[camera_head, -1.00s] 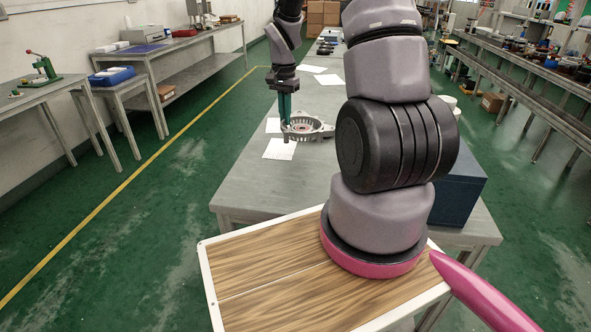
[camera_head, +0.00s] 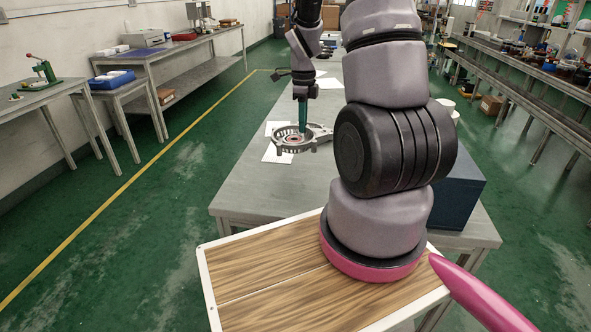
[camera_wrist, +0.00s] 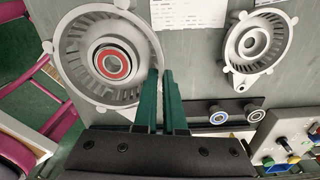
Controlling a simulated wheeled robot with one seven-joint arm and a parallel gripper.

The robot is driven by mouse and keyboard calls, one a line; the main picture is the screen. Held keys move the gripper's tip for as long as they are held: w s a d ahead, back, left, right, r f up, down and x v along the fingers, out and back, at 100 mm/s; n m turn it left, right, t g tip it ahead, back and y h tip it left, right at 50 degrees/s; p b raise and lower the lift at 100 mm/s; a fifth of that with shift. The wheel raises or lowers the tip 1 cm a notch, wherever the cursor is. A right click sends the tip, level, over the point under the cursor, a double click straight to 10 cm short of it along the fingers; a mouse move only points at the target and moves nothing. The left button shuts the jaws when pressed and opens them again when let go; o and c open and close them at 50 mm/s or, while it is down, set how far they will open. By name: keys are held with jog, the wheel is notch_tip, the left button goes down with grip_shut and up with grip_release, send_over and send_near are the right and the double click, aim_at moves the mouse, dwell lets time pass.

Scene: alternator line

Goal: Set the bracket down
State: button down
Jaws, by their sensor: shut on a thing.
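The bracket (camera_head: 297,137), a round grey slotted casting with a red-ringed centre, is at the near part of the long grey table. It fills the upper left of the wrist view (camera_wrist: 75,55). My gripper (camera_head: 303,127) points down, its teal fingers (camera_wrist: 160,90) shut on the bracket's rim. The bracket looks roughly level and overlaps white sheets in the head view. It looks held above the table, but the gap beneath is hidden. A second, similar bracket (camera_wrist: 256,42) lies on the table to the right in the wrist view.
White sheets (camera_head: 277,153) lie on the grey table (camera_head: 250,190). The wrist view shows a dark strip with two ring parts (camera_wrist: 235,115) and a panel with coloured knobs (camera_wrist: 295,145). A dark blue box (camera_head: 458,200) stands at the table's near right. The table's near left is clear.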

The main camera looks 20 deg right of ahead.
notch_tip(320, 180, down, 10)
jog(key=shift+r, duration=0.1)
dwell(0.4)
jog(key=c, duration=1)
grip_release()
